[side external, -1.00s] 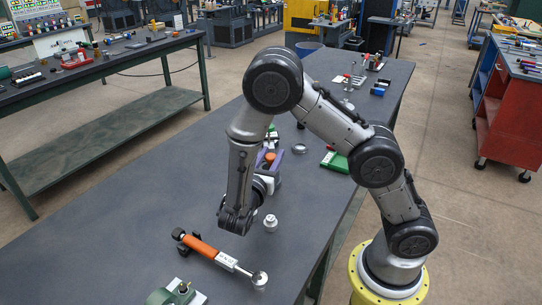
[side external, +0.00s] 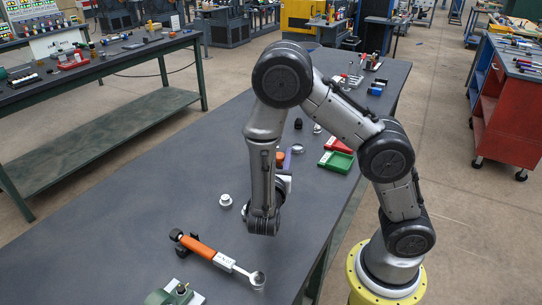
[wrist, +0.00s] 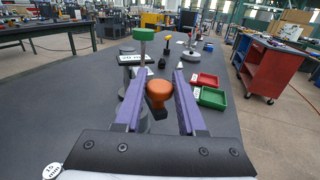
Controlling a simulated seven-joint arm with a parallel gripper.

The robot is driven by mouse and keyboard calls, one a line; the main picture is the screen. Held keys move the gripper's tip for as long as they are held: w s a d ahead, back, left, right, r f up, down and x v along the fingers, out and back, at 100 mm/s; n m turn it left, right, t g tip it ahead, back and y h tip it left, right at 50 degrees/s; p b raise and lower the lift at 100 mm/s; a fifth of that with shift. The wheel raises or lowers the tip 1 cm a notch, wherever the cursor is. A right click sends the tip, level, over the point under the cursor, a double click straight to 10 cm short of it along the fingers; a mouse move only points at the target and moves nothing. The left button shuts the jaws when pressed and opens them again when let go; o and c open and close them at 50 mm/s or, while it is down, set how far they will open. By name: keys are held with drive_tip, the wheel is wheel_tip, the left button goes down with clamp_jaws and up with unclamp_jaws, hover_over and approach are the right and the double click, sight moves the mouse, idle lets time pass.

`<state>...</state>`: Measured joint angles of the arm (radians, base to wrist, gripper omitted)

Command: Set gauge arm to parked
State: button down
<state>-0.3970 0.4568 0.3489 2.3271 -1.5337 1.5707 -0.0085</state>
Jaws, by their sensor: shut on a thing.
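My gripper (wrist: 158,76) has two purple fingers on either side of an orange knob (wrist: 159,94) in the wrist view, and it is shut on this knob. In the side external view the orange knob (side external: 280,159) shows just beside a purple finger of my gripper (side external: 287,160), right of my forearm. Most of the gripper and what is under the knob is hidden by my arm. A green-topped post (wrist: 143,36) stands beyond the fingers, with a white placard (wrist: 138,58) near it. I cannot tell which part is the gauge arm or read a parked mark.
A red tray (wrist: 204,79) and a green tray (wrist: 211,97) lie right of the gripper. An orange-handled tool (side external: 202,247) lies near the table front. A metal cylinder (side external: 226,200) stands left of my wrist. The table's left middle is clear.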

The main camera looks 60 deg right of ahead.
drive_tip(key=s+d+n+t+y, duration=0.3)
drive_tip(key=s+d+n+t, duration=0.1)
drive_tip(key=d+t, duration=0.1)
drive_tip(key=shift+s+d+t+y, duration=0.3)
drive_tip(key=shift+s+d+t, duration=0.1)
drive_tip(key=shift+d, duration=0.4)
drive_tip(key=shift+n, duration=0.3)
drive_tip(key=c, duration=0.5)
unclamp_jaws()
drive_tip(key=shift+w, duration=0.1)
